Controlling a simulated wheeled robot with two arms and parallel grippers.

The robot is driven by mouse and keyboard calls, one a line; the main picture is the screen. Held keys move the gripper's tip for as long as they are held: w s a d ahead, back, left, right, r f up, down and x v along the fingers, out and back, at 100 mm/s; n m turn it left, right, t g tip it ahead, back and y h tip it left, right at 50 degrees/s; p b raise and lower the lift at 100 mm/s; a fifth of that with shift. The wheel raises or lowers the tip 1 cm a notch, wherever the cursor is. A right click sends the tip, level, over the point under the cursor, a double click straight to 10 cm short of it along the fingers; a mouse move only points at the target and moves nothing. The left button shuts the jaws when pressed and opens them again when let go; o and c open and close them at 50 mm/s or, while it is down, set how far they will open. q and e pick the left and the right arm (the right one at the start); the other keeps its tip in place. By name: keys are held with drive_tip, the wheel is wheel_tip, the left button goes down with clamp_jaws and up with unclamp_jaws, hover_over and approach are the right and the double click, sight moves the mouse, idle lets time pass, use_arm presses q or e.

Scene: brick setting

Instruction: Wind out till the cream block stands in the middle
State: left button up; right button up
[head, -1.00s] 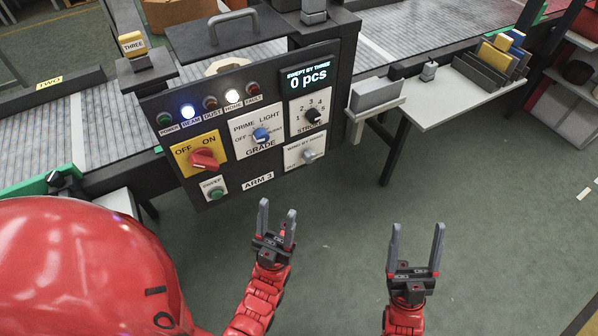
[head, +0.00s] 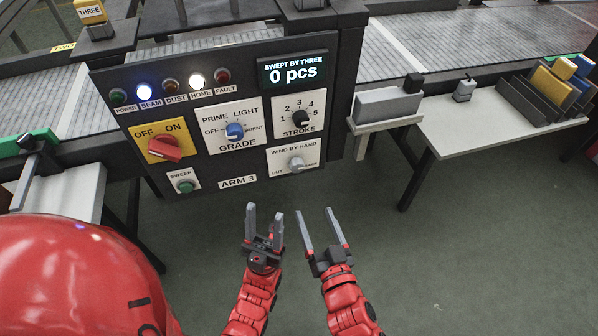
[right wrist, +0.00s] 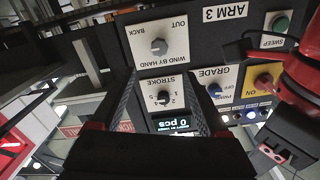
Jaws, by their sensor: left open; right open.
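The wind-by-hand knob (head: 296,163) is a small grey knob on a white plate marked OUT and BACK, low on the right of the black ARM 3 panel (head: 215,155). In the right wrist view the knob (right wrist: 158,46) appears upside down, beyond the fingers. My right gripper (head: 316,215) is open and empty, below the knob and apart from it. My left gripper (head: 265,213) is open and empty, below the panel and left of the right one.
The panel also has a red OFF/ON switch (head: 165,148), a blue grade knob (head: 235,131), a stroke knob (head: 300,118), a green sweep button (head: 185,186) and a display (head: 295,72) reading 0 pcs. A white side table (head: 470,135) stands right. The floor before the panel is clear.

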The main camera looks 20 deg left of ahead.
sight(298, 169)
drive_tip(key=p+x, duration=0.1)
drive_tip(key=x, duration=1.3)
clamp_jaws()
